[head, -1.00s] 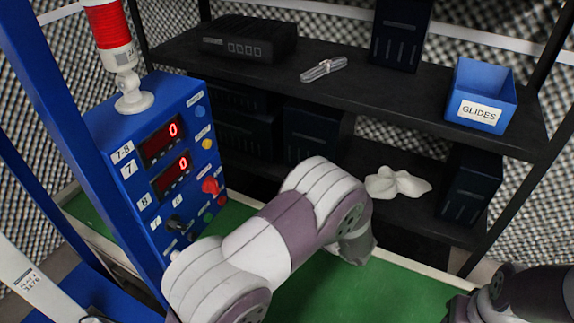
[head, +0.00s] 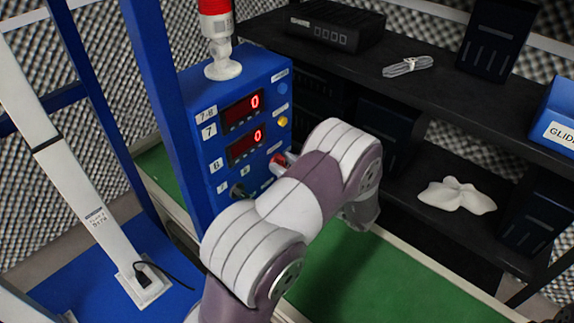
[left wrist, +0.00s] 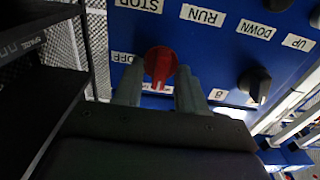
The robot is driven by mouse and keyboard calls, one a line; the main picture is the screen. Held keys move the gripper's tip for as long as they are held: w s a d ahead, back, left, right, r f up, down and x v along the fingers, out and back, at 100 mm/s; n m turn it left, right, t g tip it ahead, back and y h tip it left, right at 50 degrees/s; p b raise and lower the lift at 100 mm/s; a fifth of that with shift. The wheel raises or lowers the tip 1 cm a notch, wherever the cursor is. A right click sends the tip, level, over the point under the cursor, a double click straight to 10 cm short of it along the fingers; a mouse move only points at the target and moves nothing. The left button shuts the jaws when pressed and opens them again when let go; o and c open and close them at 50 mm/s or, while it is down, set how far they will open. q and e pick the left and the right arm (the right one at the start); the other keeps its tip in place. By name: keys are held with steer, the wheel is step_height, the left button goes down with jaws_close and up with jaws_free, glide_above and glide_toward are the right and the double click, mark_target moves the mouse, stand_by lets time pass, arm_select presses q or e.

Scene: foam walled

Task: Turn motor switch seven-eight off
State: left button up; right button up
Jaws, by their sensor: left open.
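The blue control box (head: 203,150) stands at left centre in the head view, with two red displays reading 0 and labels 7-8, 7 and 8. Its red rotary switch (head: 279,160) is partly hidden behind my left arm there. In the left wrist view the red switch (left wrist: 160,62) shows clearly, its handle roughly upright in the picture, with an OFF label to its left. My left gripper (left wrist: 158,78) is open, one finger on each side of the switch; I cannot tell whether they touch it. My right gripper is not in view.
A black knob (left wrist: 255,85) sits right of the red switch in the left wrist view. A blue post (head: 158,80) stands before the box. The green bench top (head: 345,275) is clear. Black shelves (head: 460,110) behind hold dark boxes, a cable bundle and a white cloth-like item.

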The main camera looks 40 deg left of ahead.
arm_select(q)
jaws_close()
